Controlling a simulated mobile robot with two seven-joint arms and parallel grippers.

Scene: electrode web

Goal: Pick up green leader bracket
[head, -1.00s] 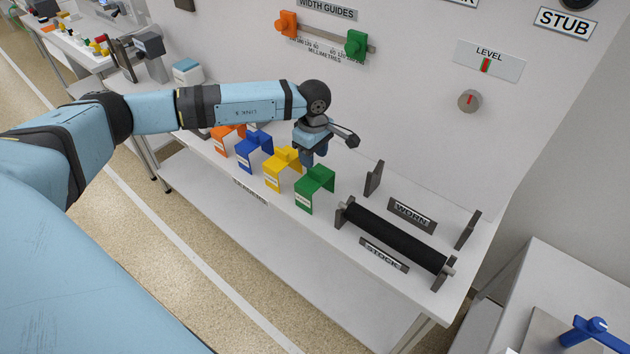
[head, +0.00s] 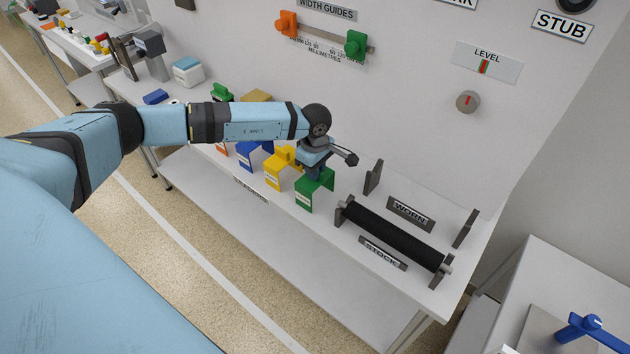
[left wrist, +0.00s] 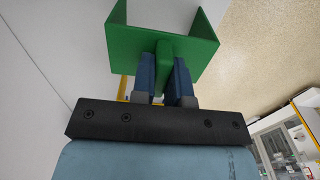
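The green leader bracket (head: 314,189) stands on the white bench at the right end of a row of coloured brackets. My left gripper (head: 316,174) is directly over it, pointing down. In the left wrist view, the green bracket (left wrist: 165,42) has its raised tab between the two blue fingers of my left gripper (left wrist: 164,72). The fingers lie very close to the tab on both sides; whether they grip it I cannot tell. My right gripper is not in view.
Close to the left stand yellow (head: 277,172) and blue (head: 250,158) brackets, with an orange one (head: 222,149) partly hidden by my arm. A black roller (head: 393,236) lies to the right between upright supports. The wall rises behind.

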